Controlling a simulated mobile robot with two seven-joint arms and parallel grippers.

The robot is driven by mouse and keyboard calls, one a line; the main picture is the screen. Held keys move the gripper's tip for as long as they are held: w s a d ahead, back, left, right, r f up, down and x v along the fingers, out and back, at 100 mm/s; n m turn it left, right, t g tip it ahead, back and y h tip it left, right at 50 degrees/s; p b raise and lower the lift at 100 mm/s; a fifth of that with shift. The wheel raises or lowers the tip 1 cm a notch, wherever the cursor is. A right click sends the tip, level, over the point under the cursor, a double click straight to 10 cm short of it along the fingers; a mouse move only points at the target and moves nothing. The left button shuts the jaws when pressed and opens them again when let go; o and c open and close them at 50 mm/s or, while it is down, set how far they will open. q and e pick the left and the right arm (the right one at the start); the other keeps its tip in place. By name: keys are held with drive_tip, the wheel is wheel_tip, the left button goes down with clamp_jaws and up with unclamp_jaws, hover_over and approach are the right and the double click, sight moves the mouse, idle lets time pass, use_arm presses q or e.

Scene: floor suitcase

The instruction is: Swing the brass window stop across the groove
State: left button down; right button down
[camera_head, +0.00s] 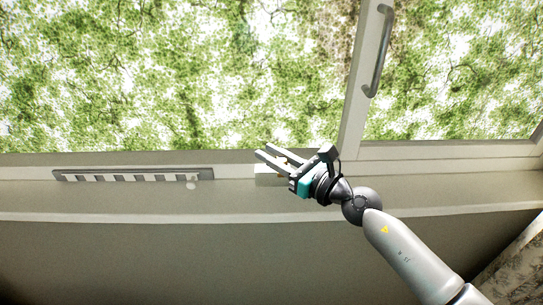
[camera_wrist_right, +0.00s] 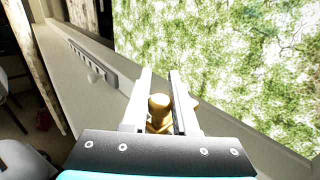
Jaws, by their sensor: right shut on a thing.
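The brass window stop (camera_wrist_right: 159,104) shows in the right wrist view as a round brass knob on a brass base, between the two fingers of my right gripper (camera_wrist_right: 160,95). The fingers are shut on it. In the head view my right gripper (camera_head: 269,153) is over the sill at the foot of the window, and only a small bit of brass (camera_head: 283,161) shows between its fingers. The groove is hard to make out at the frame's foot; the gripper covers much of that spot. My left gripper is not in view.
A slotted grey strip (camera_head: 134,175) lies along the sill to the left, with a small white knob (camera_head: 191,185) by its right end. A window sash with a metal handle (camera_head: 378,52) stands at the upper right. The sill (camera_head: 100,203) between is mostly clear.

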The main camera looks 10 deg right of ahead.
drive_tip(key=c, duration=1.2)
unclamp_jaws()
drive_tip(key=o, duration=0.4)
drive_tip(key=shift+c, duration=0.2)
drive_tip(key=shift+o, duration=0.7)
drive_tip(key=shift+s+d+f, duration=0.1)
drive_tip(key=shift+s+d, duration=0.3)
drive_tip(key=b+v, duration=0.1)
drive_tip(key=v, duration=0.4)
drive_tip(key=shift+s+d, duration=0.2)
drive_tip(key=shift+s, duration=0.05)
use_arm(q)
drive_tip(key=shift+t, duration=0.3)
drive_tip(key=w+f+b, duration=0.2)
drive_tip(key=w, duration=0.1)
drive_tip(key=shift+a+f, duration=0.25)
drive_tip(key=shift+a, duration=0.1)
use_arm(e)
drive_tip(key=v, duration=0.8)
drive_tip(key=shift+s+d, duration=0.15)
